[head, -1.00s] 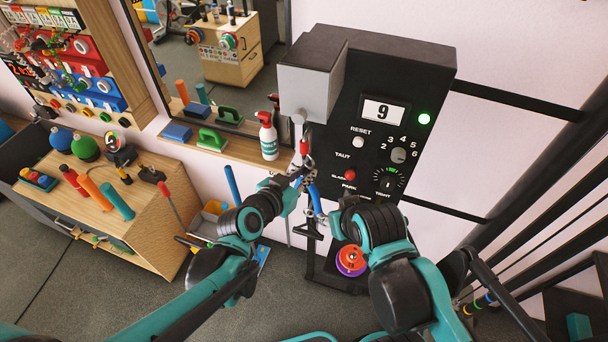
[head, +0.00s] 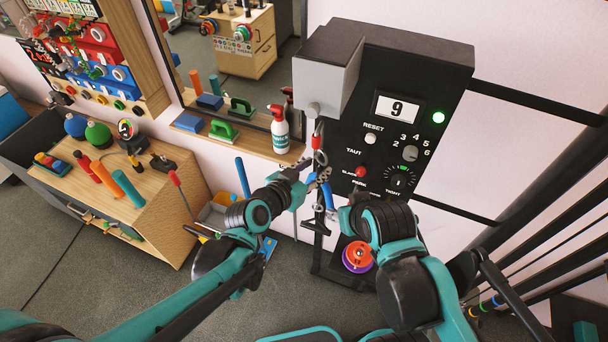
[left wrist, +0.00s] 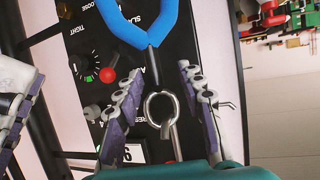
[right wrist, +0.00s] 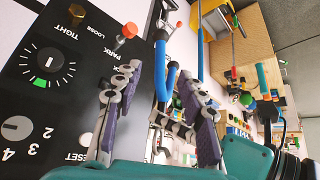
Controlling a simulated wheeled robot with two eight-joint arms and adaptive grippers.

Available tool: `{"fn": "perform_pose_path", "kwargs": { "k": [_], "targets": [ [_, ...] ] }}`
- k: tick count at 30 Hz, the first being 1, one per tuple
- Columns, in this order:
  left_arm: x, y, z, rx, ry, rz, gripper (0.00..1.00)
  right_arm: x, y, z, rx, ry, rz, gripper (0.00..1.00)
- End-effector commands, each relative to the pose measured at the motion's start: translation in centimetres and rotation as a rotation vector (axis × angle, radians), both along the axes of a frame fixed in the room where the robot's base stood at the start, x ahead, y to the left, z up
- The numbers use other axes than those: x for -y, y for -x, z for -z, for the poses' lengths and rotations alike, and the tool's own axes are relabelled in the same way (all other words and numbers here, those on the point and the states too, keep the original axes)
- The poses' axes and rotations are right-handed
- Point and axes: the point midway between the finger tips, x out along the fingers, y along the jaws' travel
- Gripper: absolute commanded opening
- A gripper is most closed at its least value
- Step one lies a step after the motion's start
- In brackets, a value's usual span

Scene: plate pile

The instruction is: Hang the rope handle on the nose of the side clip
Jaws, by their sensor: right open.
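The blue rope handle (head: 328,194) hangs beneath a grey housing on the black machine. It shows in the left wrist view (left wrist: 141,30) as a forked blue loop at the top, joined by a dark connector to a metal ring (left wrist: 161,108). My left gripper (head: 306,182) is open, its fingers on either side of the ring in that view, with gaps showing. My right gripper (right wrist: 158,105) is open. The blue handle (right wrist: 161,68) shows between its fingers; contact cannot be told. A red piece (head: 318,158) hangs above the handle. I cannot clearly make out the side clip.
The black machine panel (head: 405,150) carries a display reading 9, knobs and a red-knobbed lever close to the grippers. A spray bottle (head: 280,131) stands on the wooden ledge. A wooden bench (head: 165,215) with tools is at the left.

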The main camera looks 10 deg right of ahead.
Motion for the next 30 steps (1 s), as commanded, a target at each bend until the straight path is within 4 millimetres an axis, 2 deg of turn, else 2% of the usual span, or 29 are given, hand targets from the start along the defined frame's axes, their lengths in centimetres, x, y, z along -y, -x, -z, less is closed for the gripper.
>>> {"fn": "perform_pose_path", "kwargs": {
  "k": [18, 30],
  "targets": [
    [-6.2, 5.9, -3.5, 0.000, 0.001, -0.004, 0.39, 0.0, 0.0, 0.0, 0.000, 0.000, 0.000, 0.41],
    [-7.6, 7.4, -4.4, 0.000, 0.001, 0.000, 0.39, 0.0, 0.0, 0.0, 0.000, 0.000, 0.000, 0.41]
  ]
}}
